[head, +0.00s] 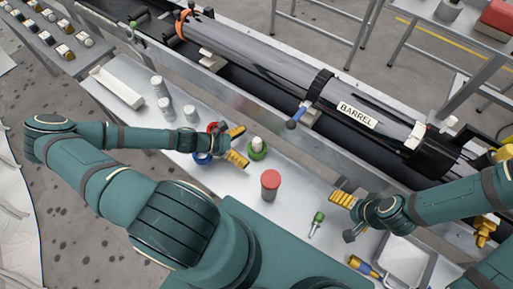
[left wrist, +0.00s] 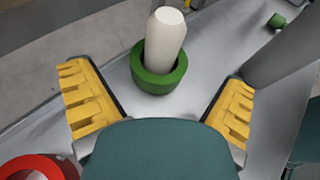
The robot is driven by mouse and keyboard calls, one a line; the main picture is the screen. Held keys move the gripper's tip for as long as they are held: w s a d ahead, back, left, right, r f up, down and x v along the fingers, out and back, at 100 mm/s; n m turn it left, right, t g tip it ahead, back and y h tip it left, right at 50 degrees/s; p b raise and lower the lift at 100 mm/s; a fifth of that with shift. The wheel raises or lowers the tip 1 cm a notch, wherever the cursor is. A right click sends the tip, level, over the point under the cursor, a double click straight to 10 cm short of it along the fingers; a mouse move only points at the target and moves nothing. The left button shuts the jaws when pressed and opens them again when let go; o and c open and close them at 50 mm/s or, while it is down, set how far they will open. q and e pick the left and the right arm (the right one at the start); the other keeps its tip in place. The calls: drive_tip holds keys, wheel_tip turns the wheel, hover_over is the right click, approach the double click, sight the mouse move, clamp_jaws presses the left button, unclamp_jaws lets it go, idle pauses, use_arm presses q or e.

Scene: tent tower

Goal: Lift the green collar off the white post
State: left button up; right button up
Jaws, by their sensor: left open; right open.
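The white post (head: 257,142) stands upright on the grey bench, with the green collar (head: 259,155) around its base. In the left wrist view the white post (left wrist: 166,38) rises through the green collar (left wrist: 158,80), ahead of and between my fingers. My left gripper (head: 237,146) is open and empty, just left of the post; its yellow fingers (left wrist: 160,103) also show in the left wrist view, apart from the collar. My right gripper (head: 338,193) is open and empty over the right part of the bench.
Red (head: 213,127) and blue (head: 202,158) rings lie by my left gripper. A red-topped grey cylinder (head: 270,185) stands right of the collar. A green-handled tool (head: 317,220) and a tray (head: 404,258) lie further right. The long barrel (head: 260,60) runs behind.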

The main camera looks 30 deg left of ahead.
sight(257, 140)
use_arm(q)
drive_tip(key=shift+b+x, duration=0.3)
drive_tip(key=shift+x, duration=1.8)
use_arm(e)
drive_tip(key=shift+f, duration=0.35)
use_arm(q)
drive_tip(key=c, duration=1.3)
drive_tip(key=o, duration=0.3)
drive_tip(key=shift+c, duration=1.4)
drive_tip(key=shift+r, duration=0.1)
use_arm(e)
drive_tip(key=shift+r, duration=0.1)
use_arm(q)
drive_tip(key=shift+r+p, duration=3.6)
drive_tip(key=shift+p, duration=0.15)
drive_tip(key=shift+r+p, duration=1.2)
use_arm(e)
wheel_tip(257, 140, up, 10)
drive_tip(key=w, duration=0.2)
drive_tip(key=shift+d+t, duration=0.3)
